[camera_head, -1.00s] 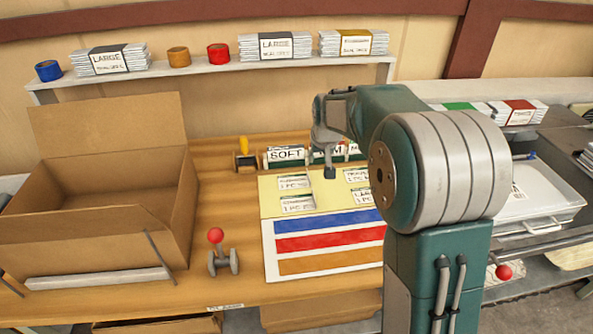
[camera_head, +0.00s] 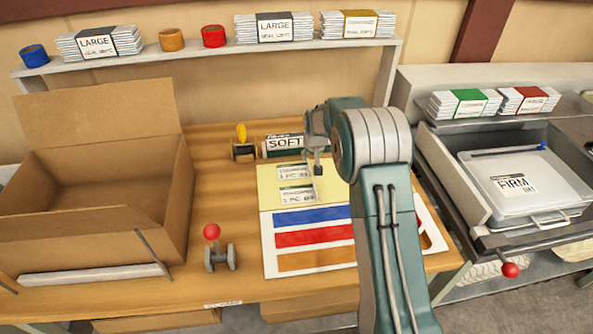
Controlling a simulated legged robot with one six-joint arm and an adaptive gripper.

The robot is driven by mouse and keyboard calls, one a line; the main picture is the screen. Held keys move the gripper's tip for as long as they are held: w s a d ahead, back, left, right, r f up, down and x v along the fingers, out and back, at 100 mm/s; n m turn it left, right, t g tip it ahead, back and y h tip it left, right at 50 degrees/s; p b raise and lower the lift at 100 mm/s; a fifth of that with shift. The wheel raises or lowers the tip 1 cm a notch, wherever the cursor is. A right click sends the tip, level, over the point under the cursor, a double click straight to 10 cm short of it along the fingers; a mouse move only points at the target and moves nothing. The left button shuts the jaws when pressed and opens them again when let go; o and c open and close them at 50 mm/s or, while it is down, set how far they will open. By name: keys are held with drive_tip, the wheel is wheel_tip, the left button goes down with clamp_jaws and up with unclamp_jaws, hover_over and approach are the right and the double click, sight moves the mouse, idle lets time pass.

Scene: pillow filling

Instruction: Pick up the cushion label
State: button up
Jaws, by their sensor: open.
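Cushion labels lie on a pale yellow panel (camera_head: 270,200) on the wooden table. Two white labels with black print show there, an upper label (camera_head: 293,171) and a lower label (camera_head: 297,194). Their small print is hard to read. My gripper (camera_head: 318,168) is open and empty, pointing down over the panel just right of the upper label. I cannot tell its exact height. My arm hides the right part of the panel and any labels there.
An open cardboard box (camera_head: 100,195) stands at left, with a red-knobbed lever (camera_head: 213,240) beside it. Blue, red and orange strips (camera_head: 312,237) lie in front of the panel. A shelf (camera_head: 200,52) holds rolls and packs. A FIRM case (camera_head: 520,185) sits at right.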

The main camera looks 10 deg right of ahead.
sight(308, 166)
drive_tip(key=x, duration=0.4)
drive_tip(key=shift+s+a+f, duration=0.25)
drive_tip(key=shift+s+a, duration=0.05)
clamp_jaws()
